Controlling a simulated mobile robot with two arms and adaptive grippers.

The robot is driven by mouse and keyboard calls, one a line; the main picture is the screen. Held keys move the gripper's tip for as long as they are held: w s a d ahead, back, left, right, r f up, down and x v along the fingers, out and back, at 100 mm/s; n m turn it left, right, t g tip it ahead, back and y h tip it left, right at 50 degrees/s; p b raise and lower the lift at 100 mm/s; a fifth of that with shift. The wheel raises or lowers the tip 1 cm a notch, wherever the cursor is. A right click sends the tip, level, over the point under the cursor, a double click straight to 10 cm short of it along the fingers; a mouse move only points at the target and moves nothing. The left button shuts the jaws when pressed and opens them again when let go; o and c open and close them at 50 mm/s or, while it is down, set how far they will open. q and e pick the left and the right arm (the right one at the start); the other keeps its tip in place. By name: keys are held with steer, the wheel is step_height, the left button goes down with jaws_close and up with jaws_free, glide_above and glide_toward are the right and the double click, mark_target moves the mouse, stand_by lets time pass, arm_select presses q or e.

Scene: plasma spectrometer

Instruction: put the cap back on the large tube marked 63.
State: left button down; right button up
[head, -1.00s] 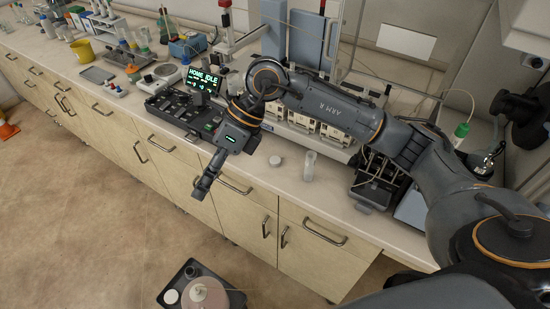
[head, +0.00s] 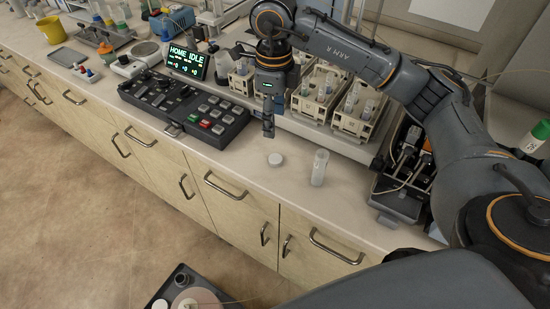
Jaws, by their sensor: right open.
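A small white cap (head: 275,159) lies flat on the bench top near its front edge. To its right a clear, uncapped-looking large tube (head: 319,168) stands upright on the bench; its marking is too small to read. My right gripper (head: 268,132) points down above and just behind the cap, apart from it. It is open and empty, seen nearly edge-on. My left gripper is not in view.
A keypad console (head: 184,108) with a "HOME IDLE" screen (head: 187,60) stands left of the cap. Racks of tubes (head: 357,108) stand behind on a raised platform. A black device (head: 402,185) is at right. Bench is clear around cap and tube.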

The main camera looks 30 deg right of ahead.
steer(key=shift+s+r, duration=0.1)
steer(key=shift+s, duration=0.1)
steer(key=p, duration=0.2)
glide_above(274, 158)
steer(key=f, duration=0.8)
steer(key=shift+s+a+f, duration=0.1)
steer(key=shift+s+f, duration=0.1)
steer(key=shift+s, duration=0.2)
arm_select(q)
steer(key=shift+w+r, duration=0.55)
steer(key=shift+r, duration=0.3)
arm_select(e)
steer(key=shift+f, duration=0.15)
steer(key=shift+w+f, duration=0.1)
steer(key=shift+f, duration=0.05)
steer(key=f+p, duration=0.1)
steer(key=f, duration=0.2)
steer(key=shift+w+f+p, duration=0.2)
steer(key=shift+f+p, duration=0.1)
steer(key=shift+p, duration=0.05)
steer(key=shift+f, duration=0.65)
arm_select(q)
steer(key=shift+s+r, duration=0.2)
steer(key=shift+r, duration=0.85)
